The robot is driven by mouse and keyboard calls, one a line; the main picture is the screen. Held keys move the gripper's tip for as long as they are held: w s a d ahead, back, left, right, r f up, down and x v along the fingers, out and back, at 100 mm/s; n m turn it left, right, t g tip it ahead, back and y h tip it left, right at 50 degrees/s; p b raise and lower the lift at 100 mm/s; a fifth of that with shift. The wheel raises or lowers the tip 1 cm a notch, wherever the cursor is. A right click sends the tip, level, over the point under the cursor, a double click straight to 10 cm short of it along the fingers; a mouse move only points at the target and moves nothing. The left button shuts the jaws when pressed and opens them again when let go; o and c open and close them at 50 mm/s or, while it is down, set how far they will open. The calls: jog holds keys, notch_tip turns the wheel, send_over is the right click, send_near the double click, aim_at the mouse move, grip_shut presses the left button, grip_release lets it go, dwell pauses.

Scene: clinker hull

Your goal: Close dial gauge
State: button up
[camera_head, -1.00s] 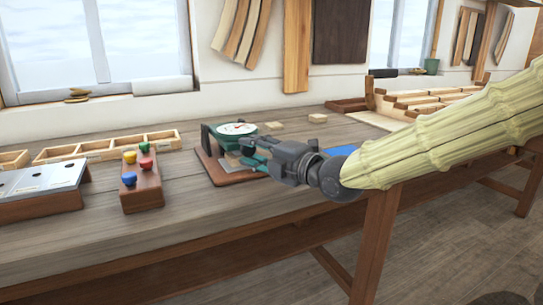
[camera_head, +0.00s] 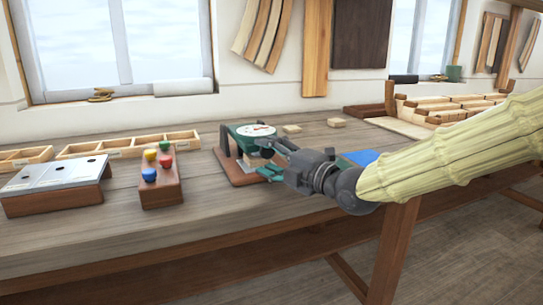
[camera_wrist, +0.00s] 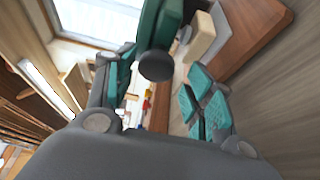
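The dial gauge (camera_head: 255,131) has a green body and a round white dial face. It stands over a brown wooden base (camera_head: 240,177) on the bench, with a light wood block (camera_head: 257,159) below the dial. My gripper (camera_head: 277,159) is at the gauge's right front side. Its teal-padded fingers are spread, one higher and one lower. In the wrist view my gripper (camera_wrist: 160,98) shows its two fingers well apart. A green arm with a dark round end (camera_wrist: 155,66) stands close in front of them. I cannot tell whether a finger touches the gauge.
A wooden rack with coloured knobs (camera_head: 160,178) and a metal-topped block (camera_head: 55,180) stand left. A divided tray (camera_head: 130,146) lies behind them. Small wood blocks (camera_head: 336,122) lie behind the gauge, and a blue sheet (camera_head: 360,157) lies beyond my wrist. The bench front left is clear.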

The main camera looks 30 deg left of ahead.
jog(key=shift+w+d+r, duration=0.1)
jog(key=shift+w+d, duration=0.05)
jog(key=shift+d, duration=0.5)
jog(key=v, duration=1.1)
jog(key=shift+s, duration=0.25)
